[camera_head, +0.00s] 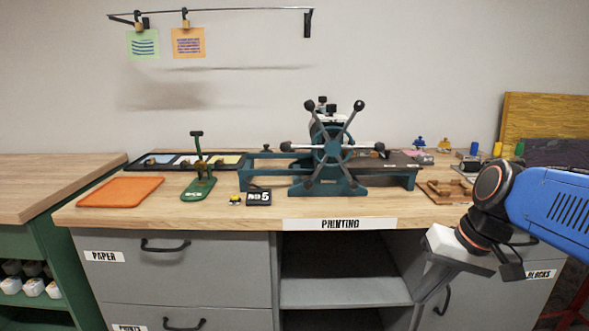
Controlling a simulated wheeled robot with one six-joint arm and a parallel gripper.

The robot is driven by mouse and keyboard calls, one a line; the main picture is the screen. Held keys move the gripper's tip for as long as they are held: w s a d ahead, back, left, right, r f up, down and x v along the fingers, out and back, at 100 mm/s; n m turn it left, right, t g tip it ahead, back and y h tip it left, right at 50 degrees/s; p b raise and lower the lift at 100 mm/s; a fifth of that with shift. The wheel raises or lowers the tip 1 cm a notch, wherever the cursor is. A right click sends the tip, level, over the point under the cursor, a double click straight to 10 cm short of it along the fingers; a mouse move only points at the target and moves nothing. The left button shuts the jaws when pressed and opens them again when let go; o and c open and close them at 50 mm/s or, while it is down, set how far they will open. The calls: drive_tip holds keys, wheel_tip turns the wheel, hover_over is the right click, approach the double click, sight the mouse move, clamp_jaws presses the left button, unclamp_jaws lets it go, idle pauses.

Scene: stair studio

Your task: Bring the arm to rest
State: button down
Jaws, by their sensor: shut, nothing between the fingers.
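My arm comes in from the right edge, with a blue link (552,212) and a dark wrist joint with an orange ring. My gripper (424,298) hangs below the wrist, in front of the grey cabinet under the bench. It is shut and holds nothing. Its tips are near the lower edge of the picture and hard to make out. It is apart from the things on the bench top.
The wooden bench (255,217) carries a teal press (331,150) with a spoked wheel, an orange tray (121,191), a green hand tool (198,186) and a black number block (259,198). The open shelf (340,291) below looks empty. Two cards hang from a wall rail (225,10).

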drive_tip(key=s+d+f+n+t+h, duration=0.1)
drive_tip(key=s+d+f+t+h, duration=0.1)
drive_tip(key=s+f, duration=0.3)
drive_tip(key=shift+s+d+f+t+h, duration=0.3)
drive_tip(key=shift+s+d+h, duration=0.3)
drive_tip(key=shift+s, duration=0.6)
